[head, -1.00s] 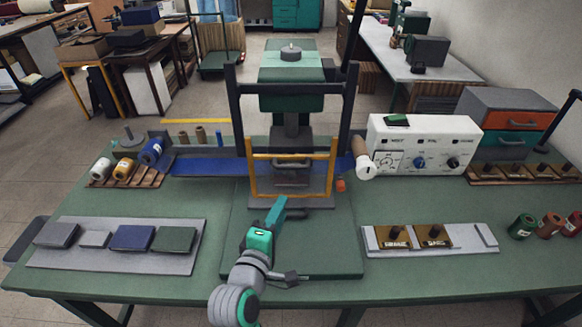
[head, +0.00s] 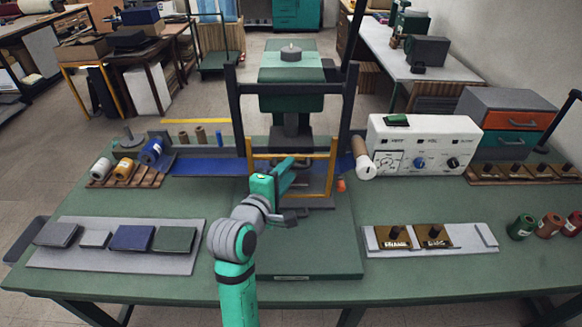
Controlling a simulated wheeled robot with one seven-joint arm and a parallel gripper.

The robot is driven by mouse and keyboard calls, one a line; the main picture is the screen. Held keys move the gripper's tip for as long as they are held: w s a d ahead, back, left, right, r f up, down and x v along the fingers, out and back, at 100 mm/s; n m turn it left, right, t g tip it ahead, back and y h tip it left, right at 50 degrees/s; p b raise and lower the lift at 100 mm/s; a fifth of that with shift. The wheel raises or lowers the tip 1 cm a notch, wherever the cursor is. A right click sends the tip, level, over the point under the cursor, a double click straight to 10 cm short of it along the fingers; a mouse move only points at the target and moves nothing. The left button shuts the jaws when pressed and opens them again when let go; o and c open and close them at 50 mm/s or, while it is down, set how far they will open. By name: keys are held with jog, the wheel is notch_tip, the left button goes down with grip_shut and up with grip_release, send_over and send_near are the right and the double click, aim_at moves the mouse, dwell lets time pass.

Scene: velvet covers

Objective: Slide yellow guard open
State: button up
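The yellow guard (head: 332,168) is an upright yellow frame at the front of the dark press frame (head: 237,110). It stands low, its bottom near the press base, with its top bar below the press head. My gripper (head: 290,177) is directly in front of the guard, left of its middle, and overlaps its opening in the head view. The fingers are small and partly hidden by my wrist. I cannot tell whether they touch the guard or whether they are open.
A white control box (head: 425,143) stands right of the press. A grey tray (head: 120,258) with several blocks lies front left, and a pale tray (head: 465,238) with brown stamps lies front right. Spools (head: 124,168) stand at the left. The green bench front is clear.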

jog(key=shift+x, duration=1.55)
jog(key=shift+f, duration=0.1)
grip_shut()
notch_tip(320, 180, up, 16)
jog(key=shift+f, duration=0.25)
grip_release()
jog(key=v, duration=1.1)
